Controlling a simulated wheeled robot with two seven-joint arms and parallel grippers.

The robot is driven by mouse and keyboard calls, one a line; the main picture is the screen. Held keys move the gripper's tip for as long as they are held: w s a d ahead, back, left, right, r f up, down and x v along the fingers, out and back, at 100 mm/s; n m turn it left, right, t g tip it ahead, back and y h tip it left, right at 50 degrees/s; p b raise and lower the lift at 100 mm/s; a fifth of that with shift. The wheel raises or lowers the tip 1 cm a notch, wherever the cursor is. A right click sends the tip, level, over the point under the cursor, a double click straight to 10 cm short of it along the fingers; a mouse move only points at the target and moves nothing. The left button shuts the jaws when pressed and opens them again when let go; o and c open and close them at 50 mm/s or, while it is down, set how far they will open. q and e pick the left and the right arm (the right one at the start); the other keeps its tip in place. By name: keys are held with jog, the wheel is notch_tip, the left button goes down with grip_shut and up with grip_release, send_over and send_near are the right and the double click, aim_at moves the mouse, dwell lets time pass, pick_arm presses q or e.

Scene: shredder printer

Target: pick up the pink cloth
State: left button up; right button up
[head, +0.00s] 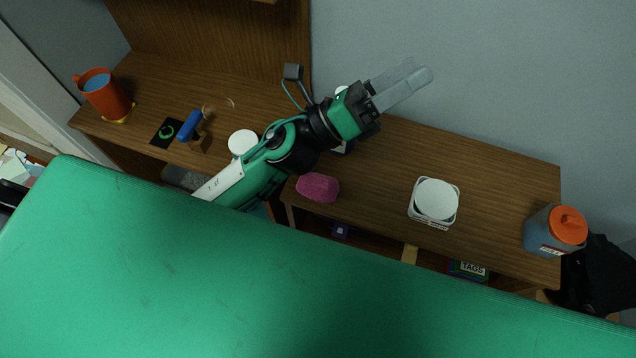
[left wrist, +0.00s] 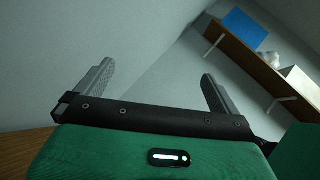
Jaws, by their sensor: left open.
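The pink cloth (head: 318,187) lies crumpled on the wooden desk near its front edge, in the middle of the head view. My left gripper (head: 402,82) is raised over the back of the desk, up and to the right of the cloth, pointing toward the wall. Its two fingers are apart with nothing between them, as the left wrist view (left wrist: 158,85) also shows. The cloth does not show in the left wrist view. My right gripper is in neither view.
A white square container (head: 433,203) stands right of the cloth. A grey jar with an orange lid (head: 556,230) is at the right end. An orange mug (head: 104,94), a blue-handled item (head: 189,125) and a white round lid (head: 242,143) are on the left. Bare desk (head: 385,180) lies between cloth and container.

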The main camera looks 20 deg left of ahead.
pick_arm(q)
jog(key=s+d+f+m+g+h, duration=0.15)
jog(key=s+d+m+g, duration=0.35)
jog(key=m+g, duration=0.7)
jog(key=m+g+y, duration=0.2)
jog(key=m+y, duration=2)
send_near(318, 179)
jog(key=f, duration=0.1)
jog(key=f+p, duration=0.1)
jog(key=f, duration=0.3)
jog(key=shift+s+a+f+p, duration=0.1)
jog(key=shift+s+a+p, duration=0.05)
jog(key=shift+s+p, duration=0.15)
jog(key=shift+f, duration=0.5)
notch_tip(318, 179, down, 4)
jog(key=shift+w+p, duration=0.1)
jog(key=shift+p, duration=0.95)
jog(key=shift+f, duration=0.5)
jog(key=c, duration=0.7)
